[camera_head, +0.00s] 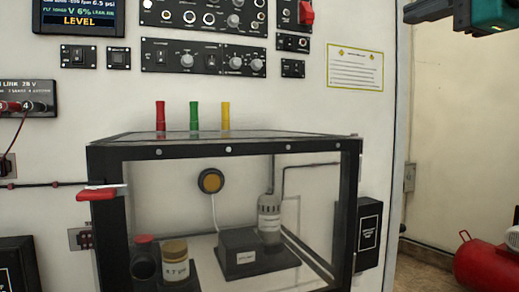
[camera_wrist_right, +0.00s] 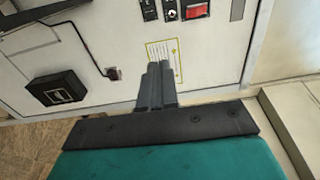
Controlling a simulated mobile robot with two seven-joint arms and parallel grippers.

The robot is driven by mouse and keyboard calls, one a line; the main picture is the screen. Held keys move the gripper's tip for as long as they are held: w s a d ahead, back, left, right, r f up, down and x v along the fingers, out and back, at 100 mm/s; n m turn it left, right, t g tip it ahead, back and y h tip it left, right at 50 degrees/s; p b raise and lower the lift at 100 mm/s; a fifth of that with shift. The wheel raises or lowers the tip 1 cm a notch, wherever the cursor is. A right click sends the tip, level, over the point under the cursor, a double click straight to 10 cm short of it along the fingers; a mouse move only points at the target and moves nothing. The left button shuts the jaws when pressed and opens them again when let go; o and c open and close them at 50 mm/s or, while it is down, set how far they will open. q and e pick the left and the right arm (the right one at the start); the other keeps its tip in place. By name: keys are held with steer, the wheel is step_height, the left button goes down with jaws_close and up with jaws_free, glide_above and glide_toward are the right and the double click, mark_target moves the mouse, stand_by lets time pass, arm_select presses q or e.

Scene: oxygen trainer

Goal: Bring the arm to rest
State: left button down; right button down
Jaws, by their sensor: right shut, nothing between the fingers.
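My right gripper (camera_head: 430,10) shows at the top right corner of the head view, partly cut off by the upper edge. Its dark fingers and teal body are raised, apart from the panel and the clear-sided box. In the right wrist view the two fingers of the right gripper (camera_wrist_right: 156,88) lie together, shut and empty. My left gripper is not in view.
A black-framed clear box (camera_head: 230,150) stands before the white panel, with red, green and yellow tubes on top. A red switch (camera_head: 306,12) and a yellow-edged notice (camera_head: 355,68) are on the panel. A red tank (camera_head: 485,265) lies at lower right.

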steer(key=d+m+h, duration=0.2)
steer(key=d, duration=0.3)
steer(key=w+a+f+g+y, duration=0.2)
steer(key=w+a+f+y, duration=0.1)
steer(key=f, duration=0.4)
steer(key=w+a+f+g+y, duration=0.2)
steer(key=w+a+f+y, duration=0.1)
steer(key=f, duration=0.4)
step_height(320, 180, down, 23)
steer(key=w+a+m+g+y, duration=0.1)
steer(key=m+y, duration=0.4)
steer(key=m, duration=1.2)
steer(key=s+d+f+m+h, duration=0.35)
steer(key=f+m, duration=0.35)
steer(key=f, duration=0.3)
steer(key=s+d+f+m+t+h, duration=0.15)
steer(key=d+f+m+h, duration=0.25)
steer(key=f+m, duration=0.4)
steer(key=s+d+f+m+h, duration=0.35)
steer(key=f+m, duration=0.35)
steer(key=f, duration=0.4)
steer(key=s+d+f+m+g+h, duration=0.3)
steer(key=s+d+f+m+g, duration=0.15)
steer(key=s+f, duration=0.6)
steer(key=s+a+m+t+y+p, duration=0.1)
steer(key=a+m, duration=0.8)
steer(key=a, duration=0.9)
steer(key=shift+s+f+m, duration=0.35)
steer(key=shift+s+f, duration=0.1)
steer(key=shift+s, duration=0.05)
